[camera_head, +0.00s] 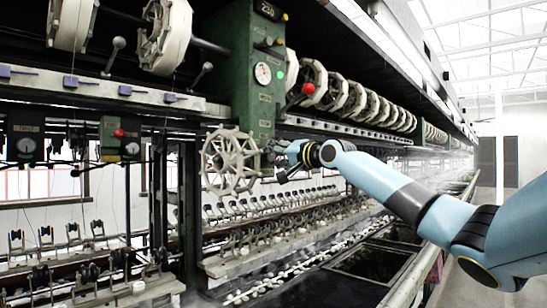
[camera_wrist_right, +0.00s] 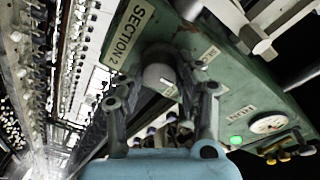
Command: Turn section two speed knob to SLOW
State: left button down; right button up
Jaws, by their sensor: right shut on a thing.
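The green section two panel (camera_head: 265,112) stands upright at the middle of the head view. In the right wrist view its "SECTION 2" label (camera_wrist_right: 134,32) shows beside a grey round speed knob (camera_wrist_right: 158,76). My right gripper (camera_head: 280,152) is at the panel's lower right edge in the head view. In the right wrist view my right gripper (camera_wrist_right: 162,92) has its fingers on either side of the knob and is shut on it. The knob is hidden in the head view, and I cannot read which way it points. My left gripper is not in view.
A pale spoked wheel (camera_head: 230,161) is just left of my right gripper. Reels (camera_head: 345,95) run back along the machine. Open dark basins (camera_head: 372,263) lie below my right arm.

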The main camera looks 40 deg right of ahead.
jog(key=n+b, duration=0.1)
jog(key=n, duration=0.1)
jog(key=n+b, duration=0.2)
jog(key=n, duration=0.1)
jog(key=shift+f+t, duration=0.2)
jog(key=shift+t, duration=0.1)
jog(key=shift+n+y+b, duration=0.3)
jog(key=shift+n+b, duration=1.3)
jog(key=shift+n, duration=0.6)
jog(key=shift+r, duration=0.1)
jog(key=o, duration=1.1)
jog(key=shift+o, duration=0.2)
